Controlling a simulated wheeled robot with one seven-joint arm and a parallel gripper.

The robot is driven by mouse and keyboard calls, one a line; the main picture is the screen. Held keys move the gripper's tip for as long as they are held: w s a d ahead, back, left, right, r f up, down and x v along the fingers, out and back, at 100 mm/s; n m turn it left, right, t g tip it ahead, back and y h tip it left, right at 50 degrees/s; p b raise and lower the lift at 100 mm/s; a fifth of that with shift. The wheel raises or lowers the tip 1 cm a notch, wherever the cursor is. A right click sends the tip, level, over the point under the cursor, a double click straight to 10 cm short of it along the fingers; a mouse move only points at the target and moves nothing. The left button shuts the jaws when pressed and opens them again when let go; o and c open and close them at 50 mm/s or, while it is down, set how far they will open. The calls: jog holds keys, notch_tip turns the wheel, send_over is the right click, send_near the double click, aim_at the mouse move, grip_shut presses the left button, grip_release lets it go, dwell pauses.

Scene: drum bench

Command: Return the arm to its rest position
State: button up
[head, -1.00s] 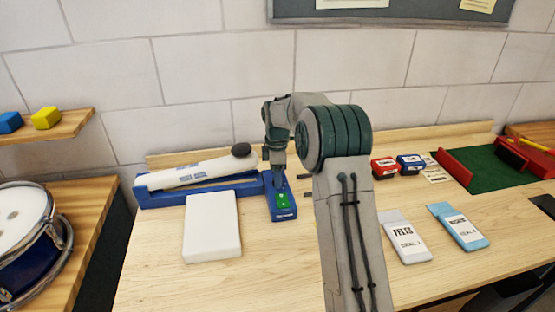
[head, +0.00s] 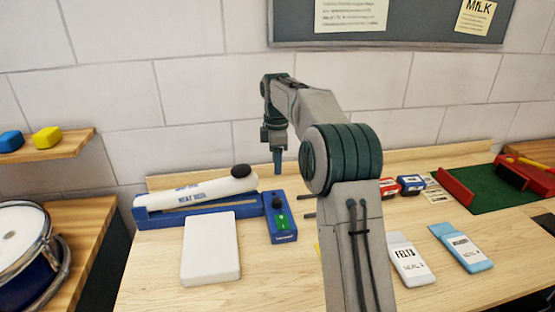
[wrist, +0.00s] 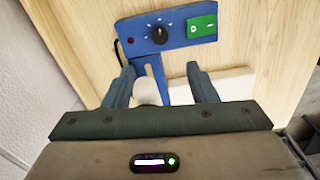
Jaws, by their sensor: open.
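My arm reaches over the wooden bench in the head view, with my gripper (head: 278,160) pointing down above the back of the bench. In the wrist view my gripper (wrist: 162,80) shows two fingers spread apart with nothing held between them. Below it lies a blue control box (head: 271,226) with a dark knob and a green switch; the box also shows in the wrist view (wrist: 133,30). The gripper is clear above the box and does not touch it.
A blue-based sealer (head: 150,214) with a white arm (head: 205,187) lies left of the box. A white block (head: 210,250) sits in front. Felt packets (head: 408,262) and (head: 462,248), small red and blue boxes, and a green mat (head: 486,192) are at right. A drum (head: 25,245) stands far left.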

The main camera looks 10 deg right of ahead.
jog(key=s+r+m+t, duration=0.2)
jog(key=s+m, duration=1)
jog(key=s, duration=1.4)
jog(key=s+f+m+t, duration=0.1)
jog(key=s+f+m, duration=0.3)
jog(key=s, duration=0.6)
jog(key=shift+s+d+f, duration=0.2)
jog(key=shift+s+f, duration=0.15)
jog(key=shift+f, duration=0.15)
jog(key=shift+s+f+m, duration=0.25)
jog(key=shift+s+m, duration=0.05)
jog(key=shift+c, duration=0.3)
